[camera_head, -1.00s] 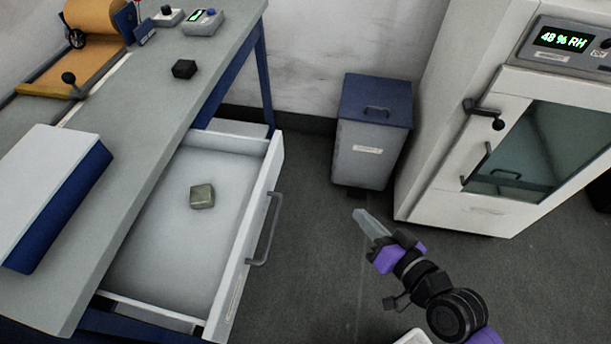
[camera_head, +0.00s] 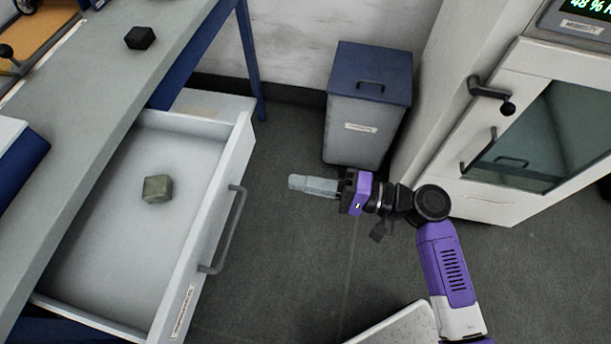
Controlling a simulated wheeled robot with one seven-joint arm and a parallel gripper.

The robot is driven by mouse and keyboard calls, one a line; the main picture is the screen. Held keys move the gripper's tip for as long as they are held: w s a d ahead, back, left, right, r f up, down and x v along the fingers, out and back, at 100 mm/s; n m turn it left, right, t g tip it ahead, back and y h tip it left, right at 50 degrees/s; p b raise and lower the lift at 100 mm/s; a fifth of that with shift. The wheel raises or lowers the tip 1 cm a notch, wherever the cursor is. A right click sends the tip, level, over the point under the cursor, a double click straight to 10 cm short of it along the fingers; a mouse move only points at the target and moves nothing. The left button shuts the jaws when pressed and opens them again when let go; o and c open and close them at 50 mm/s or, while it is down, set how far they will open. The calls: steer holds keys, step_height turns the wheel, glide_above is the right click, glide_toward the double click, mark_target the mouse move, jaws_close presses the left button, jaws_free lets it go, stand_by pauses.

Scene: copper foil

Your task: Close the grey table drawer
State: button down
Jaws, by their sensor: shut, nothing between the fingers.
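The grey table drawer (camera_head: 190,240) is pulled out from under the grey table top (camera_head: 85,130) at the left. Its front panel carries a dark bar handle (camera_head: 226,230). A small greenish-grey block (camera_head: 157,188) lies inside on the drawer floor. My gripper (camera_head: 292,183) is shut and empty. It is to the right of the drawer front, pointing left towards it, with a gap of floor between in the picture. It touches nothing that I can see.
A grey bin with a blue lid (camera_head: 372,75) stands by the wall behind my gripper. A white cabinet with a glass door (camera_head: 540,130) stands at the right. A small black block (camera_head: 140,37) sits on the table. Open floor (camera_head: 285,270) lies before the drawer.

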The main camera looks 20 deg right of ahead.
mark_target(237, 170)
steer(key=x, duration=1)
steer(key=shift+w+a, duration=0.2)
steer(key=shift+a, duration=0.1)
steer(key=shift+w+a, duration=0.1)
steer(key=b+x, duration=0.6)
steer(key=x, duration=1.7)
steer(key=shift+b, duration=0.3)
steer(key=shift+w+a, duration=0.3)
steer(key=shift+a, duration=0.05)
steer(key=shift+r, duration=0.2)
steer(key=shift+a, duration=0.15)
